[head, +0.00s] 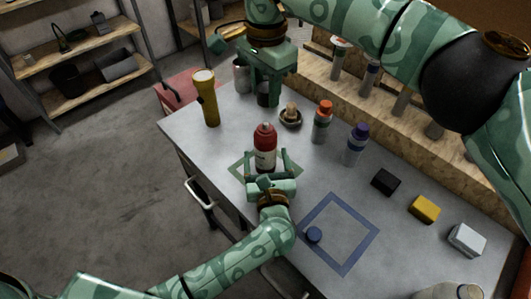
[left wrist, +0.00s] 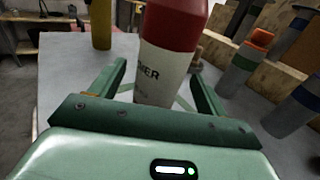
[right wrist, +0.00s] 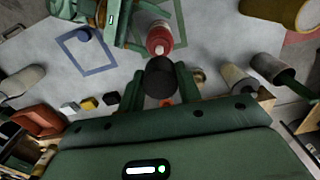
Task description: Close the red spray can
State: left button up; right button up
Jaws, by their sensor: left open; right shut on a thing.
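The red spray can (head: 265,148), with a red top and white label, stands upright on the grey table inside a green square outline (head: 237,169). It also shows in the left wrist view (left wrist: 168,65) and the right wrist view (right wrist: 159,38). My left gripper (head: 274,163) is open, its fingers on either side of the can's lower body with gaps showing. My right gripper (head: 268,97) is shut on a dark cylindrical cap (right wrist: 159,80), held above the table behind the can. The cap is apart from the can in the head view.
A yellow flashlight (head: 206,98) stands at left. Black (head: 385,181), yellow (head: 424,208) and white blocks (head: 467,240) lie right.

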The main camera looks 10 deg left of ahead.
aim_at(265, 124)
pick_arm(q)
jog(key=shift+x, duration=1.8)
jog(key=c, duration=1.4)
jog(key=shift+c, duration=0.2)
pick_arm(e)
jog(key=shift+s+f, duration=0.15)
jog(key=shift+f, duration=2.3)
jog(key=shift+a+f, duration=0.1)
jog(key=shift+f, duration=0.8)
jog(key=shift+f, duration=0.6)
jog(key=o, duration=1)
